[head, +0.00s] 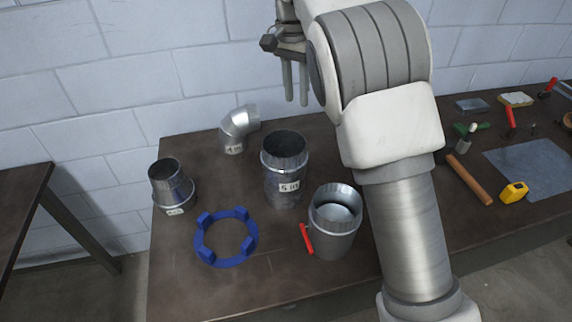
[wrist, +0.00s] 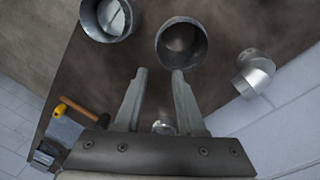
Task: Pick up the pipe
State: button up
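The likely pipe is a straight metal duct (head: 284,180) with a "5 in" label, standing upright mid-table with its dark open end up. In the wrist view this round opening (wrist: 181,44) lies just beyond the fingertips. My gripper (head: 296,97) is above and behind the table's ducts, pointing down, its fingers apart with nothing between them. The wrist view also shows my gripper (wrist: 159,75) open and empty, apart from the duct. A second duct piece (head: 334,222), with a red handle at its side, stands right of the labelled duct and also shows in the wrist view (wrist: 106,18).
A silver elbow (head: 238,127) stands behind, a reducer (head: 172,186) at left, and a blue ring (head: 226,238) lies in front on the brown table (head: 185,280). Tools, including a hammer (head: 469,180) and yellow tape measure (head: 514,192), lie at right. A block wall is behind.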

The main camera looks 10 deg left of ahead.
aim_at(299, 151)
jog(key=f, duration=1.1)
jog(key=d+f+p, duration=0.1)
jog(key=f, duration=0.5)
jog(key=shift+s+f, duration=0.25)
jog(key=shift+s, duration=0.05)
grip_shut()
jog(key=shift+r, duration=0.1)
dwell(0.6)
